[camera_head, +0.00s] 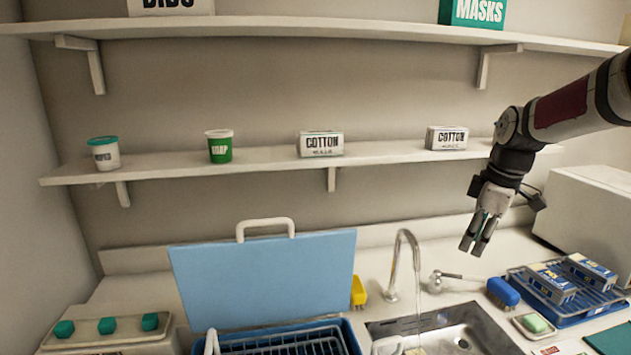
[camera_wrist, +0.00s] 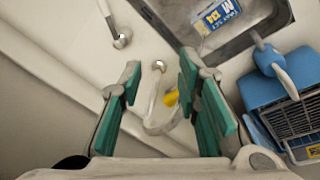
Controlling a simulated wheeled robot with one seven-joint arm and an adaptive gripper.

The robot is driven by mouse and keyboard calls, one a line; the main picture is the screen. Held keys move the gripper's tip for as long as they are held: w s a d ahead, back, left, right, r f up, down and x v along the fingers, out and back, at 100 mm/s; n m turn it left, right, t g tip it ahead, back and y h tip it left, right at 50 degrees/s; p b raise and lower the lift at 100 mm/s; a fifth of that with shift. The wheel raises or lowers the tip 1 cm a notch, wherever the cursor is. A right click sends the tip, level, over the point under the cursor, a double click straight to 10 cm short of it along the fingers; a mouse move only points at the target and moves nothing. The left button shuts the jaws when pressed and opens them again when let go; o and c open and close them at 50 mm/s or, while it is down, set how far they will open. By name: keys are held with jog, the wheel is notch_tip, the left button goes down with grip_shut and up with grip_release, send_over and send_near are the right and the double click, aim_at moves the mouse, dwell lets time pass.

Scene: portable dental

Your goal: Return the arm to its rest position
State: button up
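My gripper (camera_head: 477,246) hangs from my arm at the right in the head view, fingers pointing down. It is in the air in front of the wall, above the counter behind the sink. In the wrist view my gripper (camera_wrist: 160,72) shows its green-padded fingers spread apart, with nothing between them. Through the gap I see the counter and the faucet (camera_wrist: 158,105) below. The rest position itself is not marked in either view.
The faucet (camera_head: 397,262) and sink (camera_head: 470,331) lie below, left of my gripper. The shelf (camera_head: 385,157) with cotton boxes (camera_head: 446,138) is close by. A blue rack (camera_head: 592,304) and white appliance (camera_head: 590,215) stand at right. A raised blue lid (camera_head: 262,275) stands left.

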jog(key=s+a+r+m+h, duration=0.1)
jog(key=s+a+r+m, duration=0.2)
jog(key=s+a, duration=0.35)
jog(key=s+a+r+m+h, duration=0.1)
jog(key=s+a+r+m, duration=0.25)
jog(key=s, duration=0.65)
jog(key=s+a+f+m+t, duration=0.1)
jog(key=s+a+m, duration=0.1)
jog(key=s, duration=0.5)
jog(key=s+a+f+m+t+y, duration=0.1)
jog(key=s+a+m, duration=0.1)
jog(key=s, duration=0.5)
jog(key=shift+s+f+m+t, duration=0.15)
jog(key=shift+s+m+t, duration=0.2)
jog(key=shift+m, duration=0.2)
